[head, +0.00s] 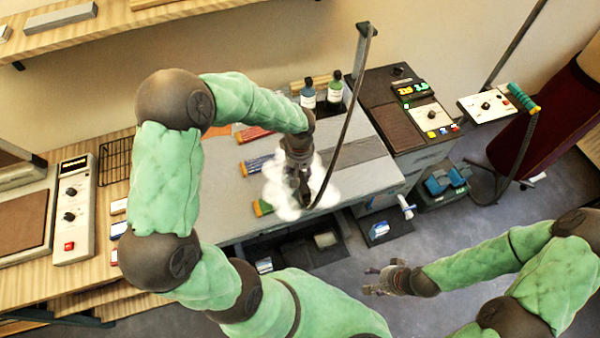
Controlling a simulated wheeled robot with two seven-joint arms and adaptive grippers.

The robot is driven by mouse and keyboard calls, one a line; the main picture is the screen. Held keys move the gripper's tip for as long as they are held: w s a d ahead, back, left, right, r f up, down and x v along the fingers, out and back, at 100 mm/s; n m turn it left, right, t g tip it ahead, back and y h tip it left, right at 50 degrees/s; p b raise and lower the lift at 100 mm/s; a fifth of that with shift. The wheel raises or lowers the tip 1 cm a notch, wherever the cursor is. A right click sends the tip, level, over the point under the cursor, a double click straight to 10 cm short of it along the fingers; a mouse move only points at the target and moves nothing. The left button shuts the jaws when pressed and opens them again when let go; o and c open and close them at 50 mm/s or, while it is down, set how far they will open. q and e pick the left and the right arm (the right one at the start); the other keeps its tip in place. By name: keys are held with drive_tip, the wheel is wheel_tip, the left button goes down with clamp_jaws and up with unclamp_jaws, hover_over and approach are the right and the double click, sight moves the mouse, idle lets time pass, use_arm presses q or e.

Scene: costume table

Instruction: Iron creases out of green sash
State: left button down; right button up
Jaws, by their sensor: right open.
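A strip with a green end (262,208), which may be the green sash, lies on the grey work table (225,218). White steam (283,192) covers most of it, so I cannot see its creases. My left gripper (303,190) points down into the steam above the table. A dark cord (345,130) hangs from a pole and runs down to it. An iron body is not clear there, and the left fingers are blurred by steam. My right gripper (376,281) is open and empty, over the floor in front of the table.
Red (254,134) and blue (256,164) strips lie farther back on the table. Bottles (308,95) stand at its back edge. A control unit (425,112) is at right, another (75,210) at left. Grey floor is clear around my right gripper.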

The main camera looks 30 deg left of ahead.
use_arm(q)
drive_tip(key=shift+r+p, duration=0.55)
drive_tip(key=shift+r, duration=0.6)
drive_tip(key=shift+w, duration=0.1)
